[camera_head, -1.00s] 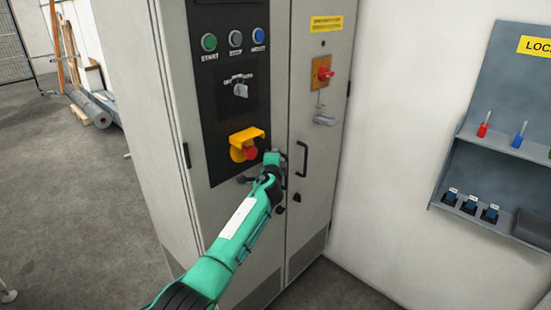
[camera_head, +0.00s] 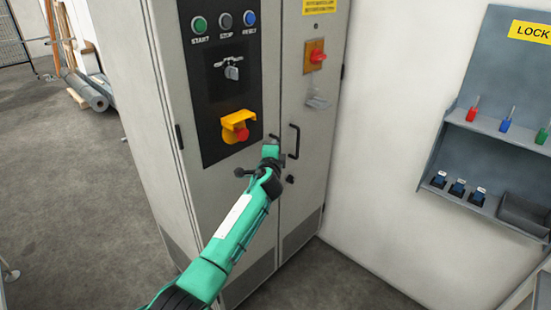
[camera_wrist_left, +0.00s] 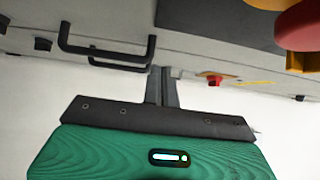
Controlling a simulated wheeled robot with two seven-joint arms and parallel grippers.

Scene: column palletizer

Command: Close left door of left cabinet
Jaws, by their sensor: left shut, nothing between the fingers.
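The left cabinet (camera_head: 215,195) is tall and grey, with two doors. Its left door (camera_head: 203,190) carries a black control panel. It looks roughly level with the right door (camera_head: 312,165), but I cannot tell if it is fully shut. My left gripper (camera_head: 272,146) is at the left door's right edge, in front of its handle, mostly hiding it. In the left wrist view the fingers (camera_wrist_left: 162,88) are shut and empty, pointing towards the cabinet face beside two black handles (camera_wrist_left: 108,50). I cannot tell whether they touch the door. My right gripper is not in view.
A yellow-shrouded red emergency stop (camera_head: 237,127) sticks out just left of my left gripper. A red switch (camera_head: 317,56) is on the right door. A lockout board (camera_head: 470,95) hangs on the wall at right.

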